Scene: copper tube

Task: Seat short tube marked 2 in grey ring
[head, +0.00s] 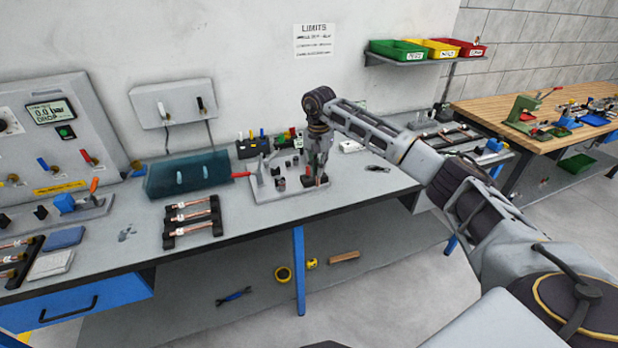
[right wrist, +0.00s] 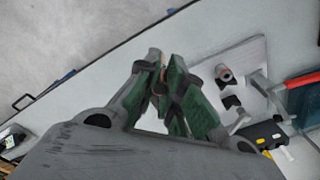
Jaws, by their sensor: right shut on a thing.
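My right gripper (head: 318,176) points down over the right part of the light grey fixture plate (head: 262,190) on the bench. In the right wrist view its green-padded fingers (right wrist: 163,72) are closed on a small tube-like piece, mostly hidden, with a little copper colour between the tips. Its number cannot be read. A short upright cylinder with a pinkish end (right wrist: 224,73) stands on the plate beside the gripper, apart from it. I cannot tell which part on the plate is the grey ring. My left gripper is not in view.
A black rack with several copper tubes (head: 192,222) lies left of the plate. A teal case (head: 187,174) stands behind it. The bench front between rack and plate is clear.

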